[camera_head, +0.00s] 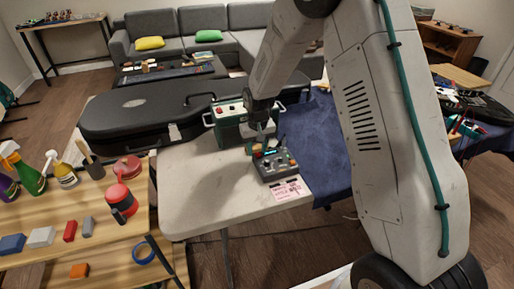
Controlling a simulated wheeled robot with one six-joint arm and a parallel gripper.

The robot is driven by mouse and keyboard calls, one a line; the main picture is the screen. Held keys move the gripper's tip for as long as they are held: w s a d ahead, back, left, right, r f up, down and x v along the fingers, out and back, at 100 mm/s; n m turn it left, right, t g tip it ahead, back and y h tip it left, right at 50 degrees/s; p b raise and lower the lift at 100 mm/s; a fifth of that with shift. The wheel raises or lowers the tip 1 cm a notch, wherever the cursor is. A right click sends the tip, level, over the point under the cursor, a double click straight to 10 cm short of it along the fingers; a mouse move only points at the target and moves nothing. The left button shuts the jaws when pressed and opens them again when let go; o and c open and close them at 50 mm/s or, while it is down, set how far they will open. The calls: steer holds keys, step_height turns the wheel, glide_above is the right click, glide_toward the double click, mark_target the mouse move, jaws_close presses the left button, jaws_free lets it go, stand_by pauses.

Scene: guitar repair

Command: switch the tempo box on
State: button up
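A small dark grey box with a display and several knobs (277,170) sits on the pale tabletop, near its right side; it looks like the tempo box. Small reddish and orange controls show on its top. The display's state is too small to read. My gripper (260,145) points down at the box's back left edge, over or just behind it. I cannot tell whether it touches the box. Its fingers are small and partly merged with the box, so their opening is unclear.
A green box with handles (230,128) stands close behind my gripper. A pink-and-white card (288,190) lies in front of the dark box. A black guitar case (140,112) lies behind left, and dark blue cloth (322,150) lies right. The pale table's front left (195,200) is clear.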

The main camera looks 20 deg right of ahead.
mark_target(261, 161)
step_height(261, 161, up, 8)
steer(key=shift+s, duration=0.2)
stand_by(0.4)
steer(key=shift+f, duration=0.1)
steer(key=s+d+r, duration=0.1)
steer(key=s+r, duration=0.5)
steer(key=s, duration=0.6)
steer(key=s+d+r, duration=0.1)
steer(key=s+r, duration=0.6)
steer(key=s, duration=0.6)
steer(key=s+d+r, duration=0.1)
steer(key=s+r, duration=0.6)
steer(key=s, duration=0.6)
steer(key=shift+r+t, duration=0.2)
steer(key=shift+t, duration=0.2)
